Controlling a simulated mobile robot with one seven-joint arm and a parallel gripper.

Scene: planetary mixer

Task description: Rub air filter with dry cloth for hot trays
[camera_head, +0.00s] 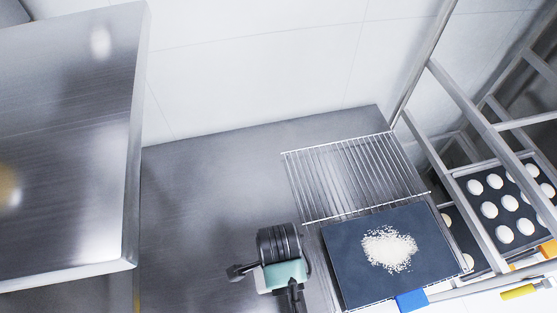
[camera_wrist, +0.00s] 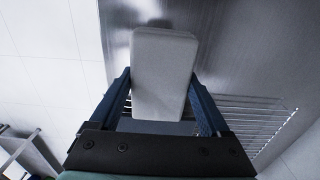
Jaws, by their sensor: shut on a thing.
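My gripper (camera_wrist: 160,82) is shut on a pale grey block (camera_wrist: 163,50) with rounded edges, held between its two blue fingers in the wrist view. I cannot tell whether this block is the folded dry cloth or the air filter. In the head view my black and teal wrist is at the bottom middle, over the steel worktop, left of the dark tray; the held block is not distinguishable there. A small blue thing (camera_head: 411,300) is at the tray's front right edge; I cannot tell what it is. No other thing is clearly the air filter.
On the steel worktop (camera_head: 210,190) are a wire rack (camera_head: 350,178) and a dark tray (camera_head: 350,275) bearing a white powder heap (camera_head: 388,248). A rack frame (camera_head: 470,100) at right holds trays of white rounds. A large steel box (camera_head: 70,130) stands left. The worktop's middle is clear.

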